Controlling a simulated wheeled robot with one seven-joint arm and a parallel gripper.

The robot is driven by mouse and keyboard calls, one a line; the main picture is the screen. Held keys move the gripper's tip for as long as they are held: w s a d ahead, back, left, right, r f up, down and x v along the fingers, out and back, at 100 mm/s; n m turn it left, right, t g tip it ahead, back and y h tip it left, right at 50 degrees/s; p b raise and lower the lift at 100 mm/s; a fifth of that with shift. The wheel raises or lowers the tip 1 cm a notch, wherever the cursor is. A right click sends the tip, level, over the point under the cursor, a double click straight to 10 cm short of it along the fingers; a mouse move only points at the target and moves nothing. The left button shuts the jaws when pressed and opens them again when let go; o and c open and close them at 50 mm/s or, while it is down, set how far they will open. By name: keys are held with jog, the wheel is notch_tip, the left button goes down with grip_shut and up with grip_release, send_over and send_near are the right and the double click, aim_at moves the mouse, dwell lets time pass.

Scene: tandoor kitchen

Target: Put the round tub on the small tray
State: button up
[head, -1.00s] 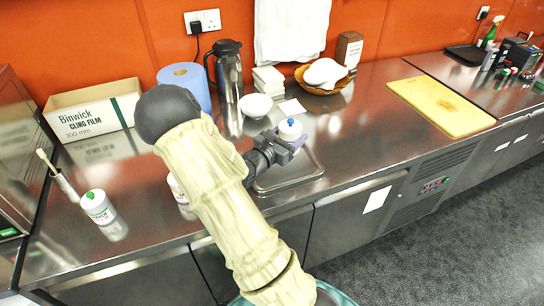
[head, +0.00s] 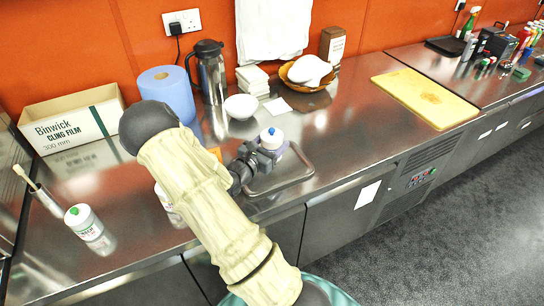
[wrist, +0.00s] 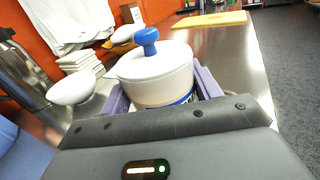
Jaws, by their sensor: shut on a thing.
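The round tub (head: 271,139) is white with a blue knob on its lid and a blue band low on its side. My gripper (head: 278,152) is shut on it. In the wrist view the tub (wrist: 156,75) stands upright between the purple fingers (wrist: 207,83), its lower part hidden by the gripper body. The small tray (head: 292,182) is a shallow metal tray near the counter's front edge. The tub appears over the tray's back left part, and my gripper hides some of the tray. I cannot tell the height between them.
A white bowl (head: 241,107), a blue paper roll (head: 168,94), a steel jug (head: 209,72) and a basket (head: 306,84) stand behind. A green-capped container (head: 83,222) stands at the left. A yellow board (head: 425,98) lies at the right, with clear counter between.

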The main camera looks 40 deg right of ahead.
jog(key=shift+f, duration=0.5)
jog(key=shift+f, duration=2.05)
jog(key=shift+f, duration=0.2)
jog(key=o, duration=1.2)
jog(key=shift+o, duration=0.2)
